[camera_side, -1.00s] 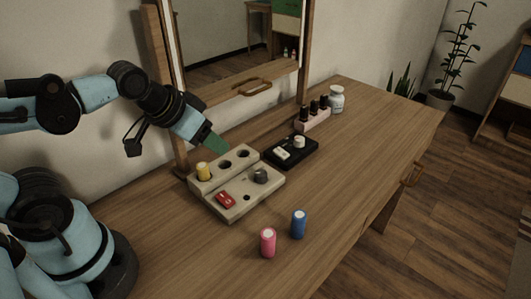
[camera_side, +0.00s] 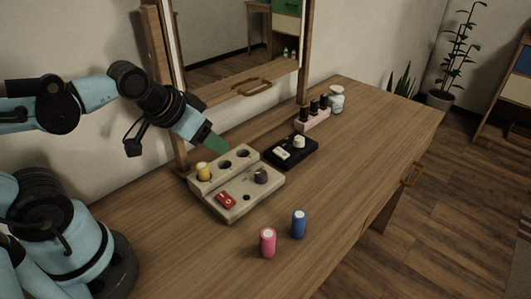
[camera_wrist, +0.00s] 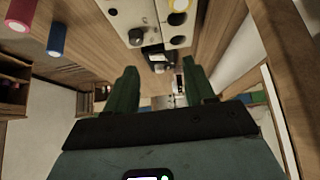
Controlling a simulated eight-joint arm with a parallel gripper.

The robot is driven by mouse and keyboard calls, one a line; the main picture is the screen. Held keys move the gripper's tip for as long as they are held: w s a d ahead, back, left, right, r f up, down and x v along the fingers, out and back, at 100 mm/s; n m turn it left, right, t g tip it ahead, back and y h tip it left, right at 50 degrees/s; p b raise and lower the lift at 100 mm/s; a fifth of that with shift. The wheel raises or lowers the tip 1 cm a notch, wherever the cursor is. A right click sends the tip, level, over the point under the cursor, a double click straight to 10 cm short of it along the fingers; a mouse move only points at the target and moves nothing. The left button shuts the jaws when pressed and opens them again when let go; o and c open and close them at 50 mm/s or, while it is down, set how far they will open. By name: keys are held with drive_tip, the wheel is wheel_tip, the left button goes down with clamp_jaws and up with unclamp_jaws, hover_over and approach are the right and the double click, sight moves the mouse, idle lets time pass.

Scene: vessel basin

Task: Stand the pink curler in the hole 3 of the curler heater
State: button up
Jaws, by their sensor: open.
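The pink curler (camera_side: 268,243) stands upright on the table in front of the heater, also seen in the wrist view (camera_wrist: 17,14). The blue curler (camera_side: 299,225) stands upright just right of it, and also shows in the wrist view (camera_wrist: 57,39). The beige curler heater (camera_side: 232,208) has a raised back row of holes. A yellow curler (camera_side: 203,172) stands in the leftmost hole, and the other two look empty. Hole numbers are not readable. My gripper (camera_side: 216,146) is above the back of the heater; in the wrist view its green fingers (camera_wrist: 161,85) are apart and empty.
The heater carries a red switch (camera_side: 225,200) and a dark knob (camera_side: 261,176). A black tray (camera_side: 303,162) with small white items lies right of it. Nail polish bottles (camera_side: 313,108) and a white jar (camera_side: 336,99) stand farther back. The front right tabletop is clear. A mirror (camera_side: 235,45) rises behind.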

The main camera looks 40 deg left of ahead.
drive_tip(key=shift+o, duration=0.4)
drive_tip(key=r+n+g, duration=0.1)
drive_tip(key=n+g, duration=0.6)
drive_tip(key=n, duration=0.1)
hover_over(268, 233)
wheel_tip(268, 233, down, 6)
drive_tip(key=shift+s+a+r, duration=0.1)
drive_tip(key=shift+a, duration=0.05)
drive_tip(key=shift+d+f, duration=0.2)
drive_tip(key=shift+f, duration=2.45)
